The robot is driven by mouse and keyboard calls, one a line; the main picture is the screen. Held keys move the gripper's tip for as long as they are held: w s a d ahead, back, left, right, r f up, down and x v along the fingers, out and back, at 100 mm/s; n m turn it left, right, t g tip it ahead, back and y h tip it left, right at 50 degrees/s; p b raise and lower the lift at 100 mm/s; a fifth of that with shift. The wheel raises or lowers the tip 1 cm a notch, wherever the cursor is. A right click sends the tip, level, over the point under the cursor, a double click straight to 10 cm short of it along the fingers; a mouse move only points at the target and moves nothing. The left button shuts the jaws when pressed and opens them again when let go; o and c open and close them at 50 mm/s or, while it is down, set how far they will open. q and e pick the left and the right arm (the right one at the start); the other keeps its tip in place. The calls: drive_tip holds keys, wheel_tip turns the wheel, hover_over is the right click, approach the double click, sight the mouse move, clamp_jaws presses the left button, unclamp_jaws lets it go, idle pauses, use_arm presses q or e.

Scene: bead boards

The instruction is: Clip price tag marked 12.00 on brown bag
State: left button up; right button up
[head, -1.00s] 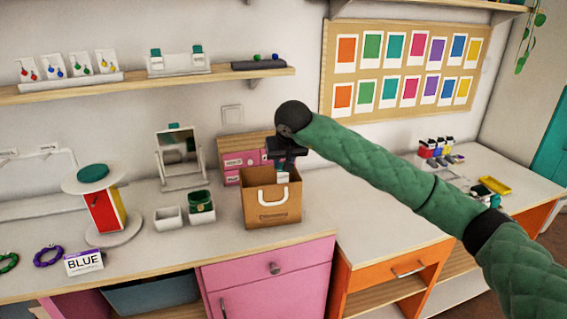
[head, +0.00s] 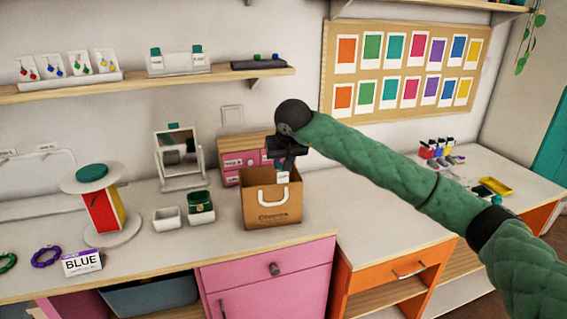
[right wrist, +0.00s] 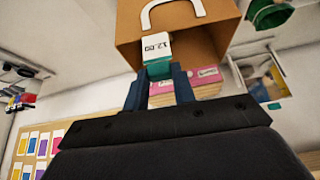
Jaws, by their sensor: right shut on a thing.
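The brown bag (head: 270,208) stands upright on the white counter, with a white handle on its front. In the right wrist view the bag (right wrist: 205,35) fills the top middle. My right gripper (right wrist: 160,85) is shut on the teal clip (right wrist: 159,69) of a white price tag (right wrist: 156,47) marked 12.00. In the head view my right gripper (head: 284,160) is above the bag's back part, and the tag (head: 283,178) shows at the bag's opening, behind the handle. I cannot tell whether the clip touches the bag's rim. My left gripper is not in view.
A pink drawer box (head: 232,158) stands close behind the bag. White bins (head: 168,218), one holding a green item (head: 200,201), and a mirror (head: 180,155) stand to its left. A BLUE sign (head: 82,263) is further left. The counter right of the bag is clear.

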sight(283, 176)
drive_tip(key=shift+f+b, duration=2.15)
drive_tip(key=shift+f, duration=0.2)
idle(0.6)
drive_tip(key=shift+b, duration=0.55)
idle(0.3)
idle(0.4)
drive_tip(key=o, duration=1.4)
wheel_tip(283, 176, up, 8)
drive_tip(key=shift+p, duration=0.4)
idle(0.5)
